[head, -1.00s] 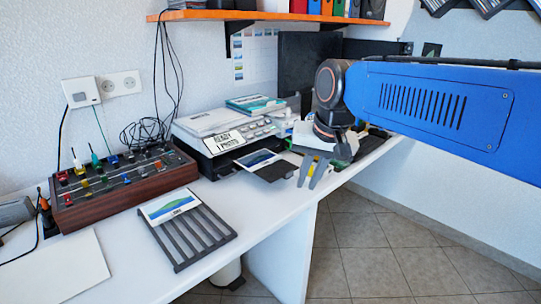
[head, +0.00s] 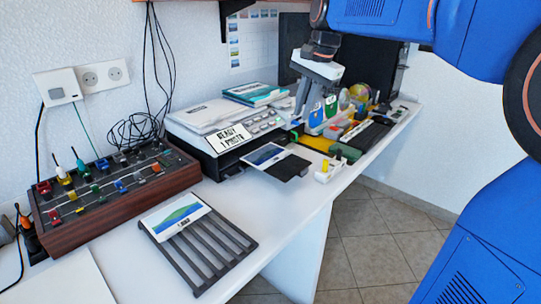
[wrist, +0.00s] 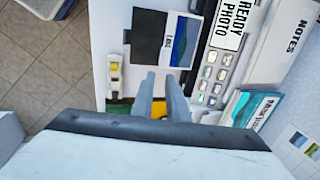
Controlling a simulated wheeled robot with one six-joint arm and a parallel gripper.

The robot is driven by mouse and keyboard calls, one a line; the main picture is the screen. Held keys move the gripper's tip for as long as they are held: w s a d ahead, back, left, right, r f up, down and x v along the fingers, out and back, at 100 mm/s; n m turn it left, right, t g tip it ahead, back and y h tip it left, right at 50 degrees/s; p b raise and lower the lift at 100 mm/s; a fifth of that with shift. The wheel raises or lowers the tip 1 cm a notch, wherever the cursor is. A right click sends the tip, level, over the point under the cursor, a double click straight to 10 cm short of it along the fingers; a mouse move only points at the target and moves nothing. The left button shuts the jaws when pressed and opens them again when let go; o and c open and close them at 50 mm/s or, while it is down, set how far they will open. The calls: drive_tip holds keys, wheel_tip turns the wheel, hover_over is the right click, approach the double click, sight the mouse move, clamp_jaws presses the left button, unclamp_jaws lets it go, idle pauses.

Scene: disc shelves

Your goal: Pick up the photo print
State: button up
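A photo print (head: 265,154) with a blue picture and a white lower border lies on the dark output tray (head: 288,167) of the printer (head: 215,128). It also shows in the wrist view (wrist: 185,38), beyond my fingers. A second print (head: 178,214), with a green hill, lies on the far end of a dark slatted rack (head: 205,250) at the front of the desk. My gripper (head: 303,105) is above the desk behind the tray, pointing down. In the wrist view its two fingers (wrist: 160,85) are apart with nothing between them. It touches neither print.
The printer carries a "READY 1 PHOTO" sign and a teal book (head: 255,93). A small white holder with a yellow item (head: 326,170) stands right of the tray. A knobbed wooden box (head: 115,188) is at the left. Bare desk lies between tray and rack.

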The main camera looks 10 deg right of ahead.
drive_tip(key=x, duration=1.4)
drive_tip(key=shift+w+f, duration=0.1)
drive_tip(key=shift+f, duration=0.2)
clamp_jaws()
